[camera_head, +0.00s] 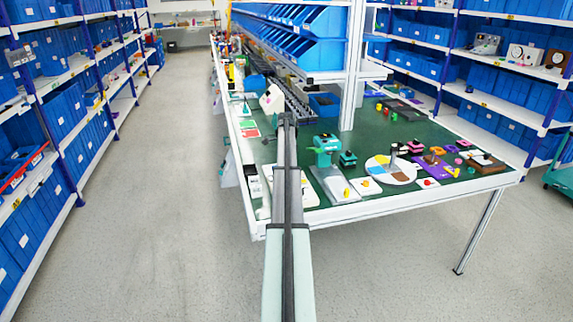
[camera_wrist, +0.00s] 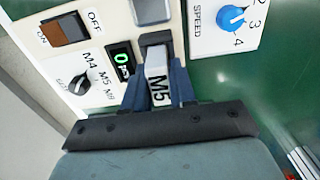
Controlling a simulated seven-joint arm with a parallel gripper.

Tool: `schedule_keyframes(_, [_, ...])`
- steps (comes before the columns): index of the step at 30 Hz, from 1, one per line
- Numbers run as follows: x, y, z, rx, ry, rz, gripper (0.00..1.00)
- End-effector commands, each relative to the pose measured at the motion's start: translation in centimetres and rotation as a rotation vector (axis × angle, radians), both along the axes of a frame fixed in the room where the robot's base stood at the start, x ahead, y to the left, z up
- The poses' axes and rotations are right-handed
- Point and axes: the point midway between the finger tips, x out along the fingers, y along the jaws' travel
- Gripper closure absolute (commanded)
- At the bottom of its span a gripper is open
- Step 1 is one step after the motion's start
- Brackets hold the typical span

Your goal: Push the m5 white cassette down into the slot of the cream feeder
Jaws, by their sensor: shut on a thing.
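In the wrist view, my gripper (camera_wrist: 158,84) is shut on the white cassette (camera_wrist: 157,68), which carries black M5 lettering. One dark blue finger lies on each side of it. The far end of the cassette meets a dark grey slot piece (camera_wrist: 155,39) on the cream feeder (camera_wrist: 90,47). How deep it sits in the slot cannot be told. The feeder bears a brown ON/OFF rocker (camera_wrist: 65,30), a black selector knob (camera_wrist: 79,84) marked M4, M5 and M8, and a small display (camera_wrist: 122,61) with a green digit. In the head view my arm hides the gripping area.
A white panel with a blue SPEED knob (camera_wrist: 231,18) lies right of the feeder. In the head view, a teal device (camera_head: 326,148), a coloured disc plate (camera_head: 391,170) and other small items stand on the green bench (camera_head: 440,133). Blue-bin shelves (camera_head: 310,22) rise behind.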

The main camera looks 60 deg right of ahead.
Motion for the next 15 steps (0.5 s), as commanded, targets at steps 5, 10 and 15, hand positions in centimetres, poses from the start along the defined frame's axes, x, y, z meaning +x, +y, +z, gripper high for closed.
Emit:
schedule_keyframes(5, [-0.01,0.01,-0.36,0.000,0.000,0.000,1.00])
schedule_keyframes(10, [-0.01,0.01,-0.69,0.000,0.000,0.000,1.00])
schedule_keyframes(15, [0.00,0.00,-1.01,0.000,0.000,0.000,1.00])
